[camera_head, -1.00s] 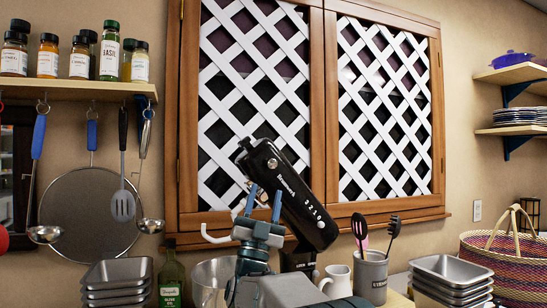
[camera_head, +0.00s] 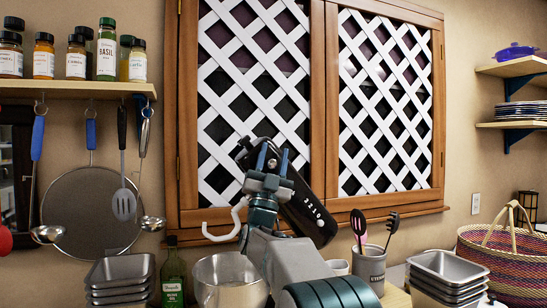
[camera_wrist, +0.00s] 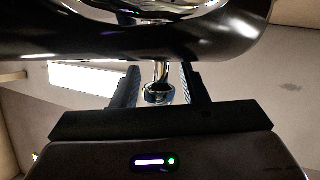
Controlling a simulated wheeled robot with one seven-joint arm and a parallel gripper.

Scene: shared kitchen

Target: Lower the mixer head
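The black stand mixer's head (camera_head: 310,212) is tilted up, its raised end at the upper left; my arm hides much of it. A pale hook (camera_head: 222,236) hangs below it, over the metal bowl (camera_head: 229,284). My gripper (camera_head: 272,157) is in front of the raised end, fingers pointing up. In the wrist view, my gripper (camera_wrist: 160,78) is open, with a finger on each side of a chrome shaft (camera_wrist: 161,75). The glossy black underside of the mixer head (camera_wrist: 230,30) spans the top, just beyond the fingertips. I cannot tell whether they touch it.
Stacked metal pans (camera_head: 118,277) and an oil bottle (camera_head: 173,278) stand left of the bowl. A utensil crock (camera_head: 370,267), more metal pans (camera_head: 449,268) and a woven basket (camera_head: 515,260) are at right. Utensils hang below the spice shelf (camera_head: 70,90). A lattice cabinet (camera_head: 318,110) is behind the mixer.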

